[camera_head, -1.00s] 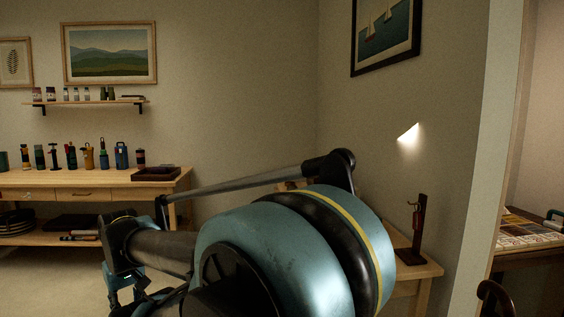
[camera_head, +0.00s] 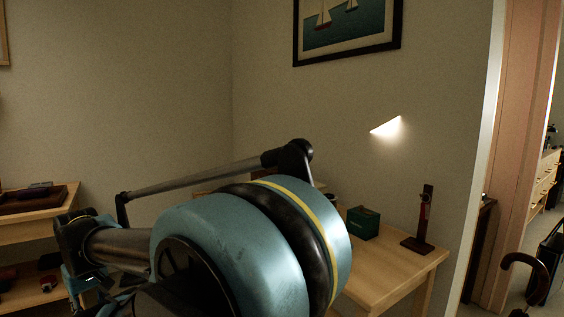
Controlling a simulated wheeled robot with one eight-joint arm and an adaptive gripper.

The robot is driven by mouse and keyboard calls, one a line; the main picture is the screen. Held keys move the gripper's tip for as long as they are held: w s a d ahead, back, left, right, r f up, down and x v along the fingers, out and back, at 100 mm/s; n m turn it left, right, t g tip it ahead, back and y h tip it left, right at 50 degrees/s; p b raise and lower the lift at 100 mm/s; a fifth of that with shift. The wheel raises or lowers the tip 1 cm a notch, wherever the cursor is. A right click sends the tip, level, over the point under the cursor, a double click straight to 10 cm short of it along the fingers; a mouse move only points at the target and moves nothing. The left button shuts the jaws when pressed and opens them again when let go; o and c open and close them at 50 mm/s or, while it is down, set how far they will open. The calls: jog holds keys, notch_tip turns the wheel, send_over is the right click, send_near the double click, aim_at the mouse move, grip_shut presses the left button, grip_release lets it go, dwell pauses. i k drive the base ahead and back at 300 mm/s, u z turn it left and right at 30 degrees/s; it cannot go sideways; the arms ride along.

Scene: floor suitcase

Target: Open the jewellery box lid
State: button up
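No box can be surely named as the jewellery box. A small dark green box (camera_head: 363,223) sits on the light wooden table (camera_head: 408,254) right of my arm, and it looks closed. Brown wooden edges behind my arm are mostly hidden, so I cannot tell what they belong to. The end of my arm, where my gripper (camera_head: 88,278) seems to be, is at the lower left, far from the green box. Its fingers cannot be made out.
A dark red stand (camera_head: 424,222) is on the table's right side. A wooden bench (camera_head: 40,205) with a dark tray (camera_head: 32,198) is at the left. A doorway opens at the right, with a curved dark wooden handle (camera_head: 530,270) near it. My arm blocks the middle.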

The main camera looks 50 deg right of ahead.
aim_at(266, 172)
jog(key=z, duration=0.65)
jog(key=i, duration=0.9)
jog(key=z, duration=0.6)
